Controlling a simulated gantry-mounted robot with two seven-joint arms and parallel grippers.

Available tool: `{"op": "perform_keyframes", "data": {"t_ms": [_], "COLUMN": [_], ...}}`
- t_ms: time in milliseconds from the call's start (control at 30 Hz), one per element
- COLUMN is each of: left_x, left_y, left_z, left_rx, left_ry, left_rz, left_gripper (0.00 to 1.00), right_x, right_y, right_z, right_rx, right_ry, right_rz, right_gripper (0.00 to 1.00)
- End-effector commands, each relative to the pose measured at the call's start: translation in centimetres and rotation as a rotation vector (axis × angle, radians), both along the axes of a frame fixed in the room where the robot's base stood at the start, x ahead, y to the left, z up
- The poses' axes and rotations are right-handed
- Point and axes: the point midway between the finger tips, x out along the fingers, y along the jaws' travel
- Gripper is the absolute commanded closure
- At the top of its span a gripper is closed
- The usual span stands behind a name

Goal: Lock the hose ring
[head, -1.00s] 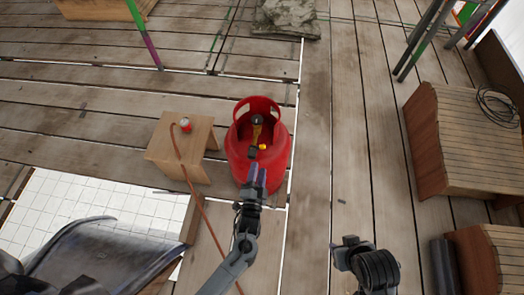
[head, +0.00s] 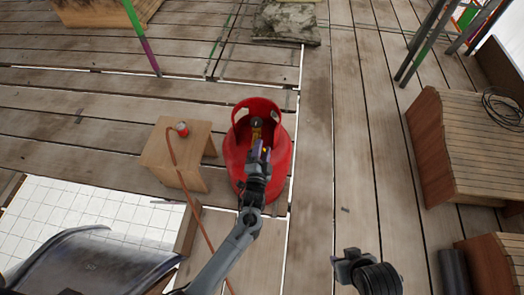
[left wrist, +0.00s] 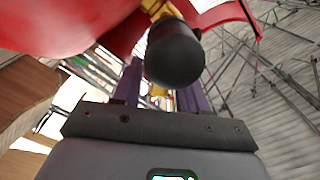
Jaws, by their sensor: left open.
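A red gas cylinder (head: 236,160) with a red collar stands on the planks in the head view. A brass valve with a dark round knob (head: 257,122) sits inside the collar. My left gripper (head: 259,152), with purple fingers, is open over the cylinder's near side, close to the valve. In the left wrist view the black knob (left wrist: 175,52) hangs in front of the open fingers (left wrist: 160,88) and partly hides them; contact cannot be told. An orange-brown hose (head: 190,192) runs from the stool to the floor. No hose ring can be made out clearly.
A small wooden stool (head: 160,160) with a red item (head: 182,128) on it stands left of the cylinder. My right gripper (head: 346,257) is over bare planks at lower right. A slatted wooden box (head: 465,140) stands at right. White tiles (head: 70,215) lie at left.

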Motion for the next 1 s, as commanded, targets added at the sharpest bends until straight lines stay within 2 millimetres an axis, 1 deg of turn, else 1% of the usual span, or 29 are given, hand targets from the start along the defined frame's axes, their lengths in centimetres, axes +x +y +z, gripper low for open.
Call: {"op": "perform_keyframes", "data": {"t_ms": [167, 200, 267, 400, 467, 767, 1000], "left_x": [0.00, -0.01, -0.01, -0.02, -0.03, -0.03, -0.06], "left_y": [0.00, 0.00, 0.00, 0.00, 0.00, -0.05, -0.30], "left_z": [0.01, 0.01, 0.01, 0.01, 0.00, -0.04, -0.41], "left_rx": [0.000, 0.000, 0.000, 0.000, 0.000, 0.023, 0.138], "left_ry": [0.000, 0.000, 0.000, 0.000, 0.000, -0.002, -0.017], "left_rz": [0.000, 0.000, 0.000, 0.000, 0.000, 0.001, 0.000], "left_gripper": [0.57, 0.60, 0.70, 0.91, 1.00, 1.00, 1.00], "right_x": [0.00, 0.00, 0.00, 0.00, 0.00, -0.01, -0.02], "right_y": [0.09, 0.11, 0.12, 0.12, 0.12, 0.04, -0.11], "right_z": [0.03, 0.03, 0.03, 0.03, 0.03, 0.19, 0.72], "right_rx": [0.004, 0.004, 0.005, 0.005, 0.005, 0.002, -0.005], "right_ry": [0.001, 0.001, 0.000, 0.001, 0.001, 0.000, 0.000], "right_rz": [-0.003, -0.003, -0.004, -0.004, -0.004, -0.001, 0.004], "right_gripper": [0.62, 0.62, 0.62, 0.62, 0.62, 0.62, 0.62]}}
